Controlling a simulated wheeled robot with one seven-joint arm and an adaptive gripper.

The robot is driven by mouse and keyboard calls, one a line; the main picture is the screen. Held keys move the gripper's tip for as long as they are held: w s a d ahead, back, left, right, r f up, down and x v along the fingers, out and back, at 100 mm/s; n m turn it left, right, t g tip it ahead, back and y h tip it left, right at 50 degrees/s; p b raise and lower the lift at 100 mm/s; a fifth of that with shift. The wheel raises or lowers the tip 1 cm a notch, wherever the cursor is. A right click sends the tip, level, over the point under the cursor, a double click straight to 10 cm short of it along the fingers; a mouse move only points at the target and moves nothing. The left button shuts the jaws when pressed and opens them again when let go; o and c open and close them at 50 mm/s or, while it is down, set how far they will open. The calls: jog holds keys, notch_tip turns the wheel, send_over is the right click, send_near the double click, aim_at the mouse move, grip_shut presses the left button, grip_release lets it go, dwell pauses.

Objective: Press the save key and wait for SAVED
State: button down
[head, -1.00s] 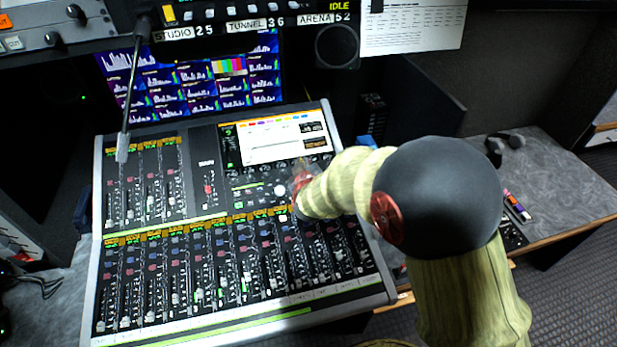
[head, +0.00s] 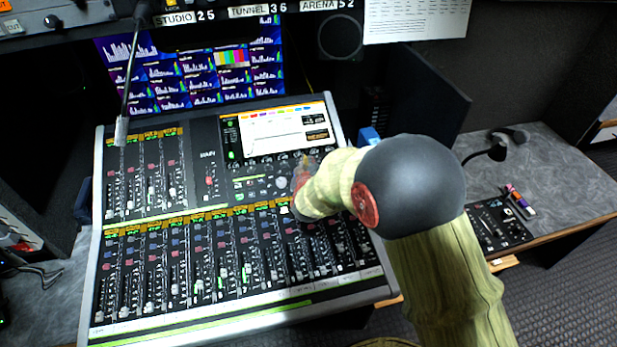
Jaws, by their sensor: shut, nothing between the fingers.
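The mixing console (head: 200,205) fills the middle of the head view, with rows of faders, small keys and a lit screen (head: 284,133) at its upper right. My gripper (head: 303,168) is shut and empty, over the console just below that screen, beside a round light knob. My own wrist partly covers it, and I cannot tell whether its tips touch the panel. I cannot single out the save key among the small keys. No SAVED text is readable; the console screen's writing is too small.
A meter monitor (head: 190,68) stands behind the console, and a thin gooseneck microphone (head: 128,90) hangs over its left part. To the right, a desk (head: 560,180) holds a small control box (head: 497,222) and markers (head: 519,200). A blue object (head: 368,135) sits behind my arm.

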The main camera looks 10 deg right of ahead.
jog(key=shift+w+f+b, duration=0.35)
jog(key=shift+f+b, duration=0.1)
jog(key=shift+f, duration=0.3)
jog(key=shift+w+f+b, duration=0.3)
jog(key=shift+f+b, duration=0.15)
jog(key=shift+f, duration=0.35)
jog(key=shift+w+f+b, duration=0.35)
jog(key=shift+f+b, duration=0.1)
jog(key=shift+f, duration=0.3)
jog(key=shift+w+f, duration=0.15)
jog(key=shift+f, duration=0.2)
jog(key=shift+w+f+b, duration=0.15)
jog(key=shift+f+b, duration=0.2)
jog(key=shift+f, duration=0.05)
dwell(0.4)
jog(key=shift+r, duration=0.1)
jog(key=shift+s+r+p, duration=0.35)
jog(key=shift+r+p, duration=0.3)
jog(key=shift+p, duration=0.1)
jog(key=shift+s+r+p, duration=0.3)
jog(key=shift+r+p, duration=0.4)
jog(key=shift+r, duration=0.05)
jog(key=shift+s+r+p, duration=0.35)
jog(key=shift+r+p, duration=0.3)
jog(key=shift+r, duration=0.15)
jog(key=shift+s+r+p, duration=0.3)
jog(key=shift+r+p, duration=0.4)
jog(key=shift+r, duration=0.05)
jog(key=shift+r, duration=0.1)
